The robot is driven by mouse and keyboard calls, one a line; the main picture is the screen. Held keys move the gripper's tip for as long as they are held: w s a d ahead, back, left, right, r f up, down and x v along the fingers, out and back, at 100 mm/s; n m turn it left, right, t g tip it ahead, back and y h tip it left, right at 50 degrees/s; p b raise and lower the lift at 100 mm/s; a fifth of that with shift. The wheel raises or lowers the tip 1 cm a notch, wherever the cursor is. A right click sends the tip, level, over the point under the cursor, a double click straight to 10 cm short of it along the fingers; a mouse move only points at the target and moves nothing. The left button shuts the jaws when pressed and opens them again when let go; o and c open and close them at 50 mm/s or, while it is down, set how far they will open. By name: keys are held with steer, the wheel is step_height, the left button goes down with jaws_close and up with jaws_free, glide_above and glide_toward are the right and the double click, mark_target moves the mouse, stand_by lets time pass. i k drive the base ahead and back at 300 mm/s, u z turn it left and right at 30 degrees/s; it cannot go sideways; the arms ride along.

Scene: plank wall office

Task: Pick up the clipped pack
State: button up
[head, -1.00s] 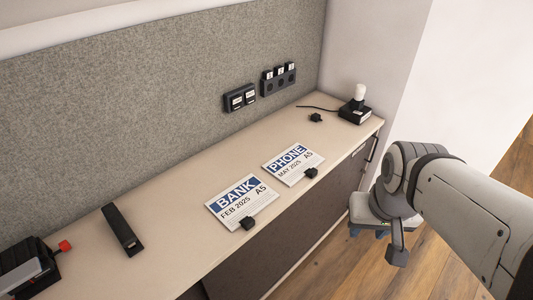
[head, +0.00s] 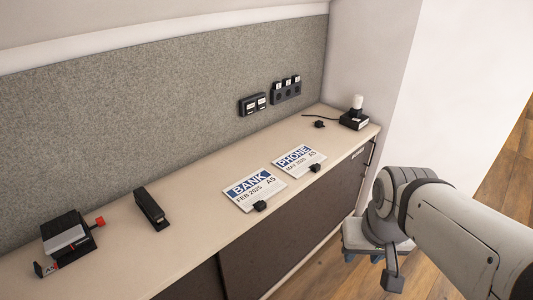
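Two flat white packs with blue headers lie on the counter, each with a black clip at its front edge. The BANK pack (head: 255,189), marked FEB 2025 A5, lies left, with its clip (head: 260,206). The PHONE pack (head: 300,158) lies to its right, with its clip (head: 315,168). The print does not tell me which one is meant. My gripper (head: 366,257) hangs at the right, beyond the counter's front edge and apart from both packs. Its fingers are mostly hidden behind my arm, so its opening is unclear.
The counter (head: 185,245) runs along a grey felt panel (head: 150,110). A black stapler-like object (head: 152,208) and a black device with a red knob (head: 68,240) stand left. A black box with a white top (head: 355,114) stands at the far right. Wall sockets (head: 286,90) sit above.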

mark_target(252, 192)
steer(key=u, duration=0.05)
steer(key=i, duration=0.9)
steer(key=z, duration=0.1)
